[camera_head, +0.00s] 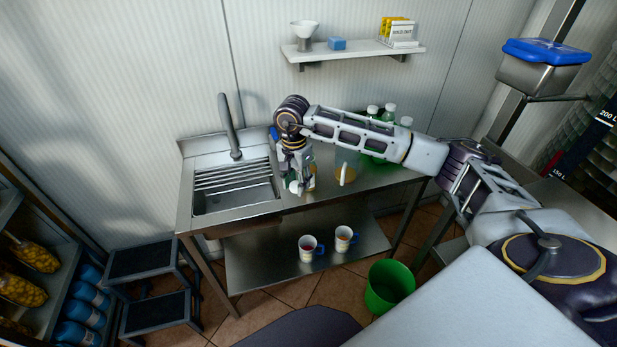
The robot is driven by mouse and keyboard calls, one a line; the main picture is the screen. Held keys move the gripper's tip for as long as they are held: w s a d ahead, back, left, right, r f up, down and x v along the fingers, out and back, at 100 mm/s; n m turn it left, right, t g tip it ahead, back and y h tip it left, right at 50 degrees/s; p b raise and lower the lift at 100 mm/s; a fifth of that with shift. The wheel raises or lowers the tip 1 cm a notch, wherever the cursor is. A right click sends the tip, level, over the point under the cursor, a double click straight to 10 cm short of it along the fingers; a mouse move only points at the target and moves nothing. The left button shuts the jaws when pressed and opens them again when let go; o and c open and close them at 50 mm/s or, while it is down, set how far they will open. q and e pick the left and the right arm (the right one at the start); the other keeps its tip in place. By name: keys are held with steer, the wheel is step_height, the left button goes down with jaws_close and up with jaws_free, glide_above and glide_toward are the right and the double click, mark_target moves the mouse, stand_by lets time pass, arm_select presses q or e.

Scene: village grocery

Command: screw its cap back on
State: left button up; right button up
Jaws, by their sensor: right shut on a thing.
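My right arm reaches in from the right over the steel counter (335,196). My right gripper (300,183) points down near the counter's front edge, right of the sink. It is shut on a small white and green thing (294,187), mostly hidden by the fingers; I cannot tell whether it is a cap or a bottle. Several green bottles with pale tops (389,111) stand at the back of the counter, partly behind my arm. My left gripper is not in view.
The sink (232,193) with its tall tap (229,125) lies left of the gripper. Two mugs (308,246) (344,238) stand on the lower shelf. A green bucket (388,286) and a step stool (150,262) are on the floor. A wall shelf (352,52) hangs above.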

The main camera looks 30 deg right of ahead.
steer(key=a+f+n, duration=0.5)
steer(key=n, duration=0.7)
steer(key=shift+s+a+b, duration=0.15)
steer(key=shift+s+b, duration=0.2)
steer(key=shift+a+f+n, duration=0.1)
steer(key=shift+n, duration=0.2)
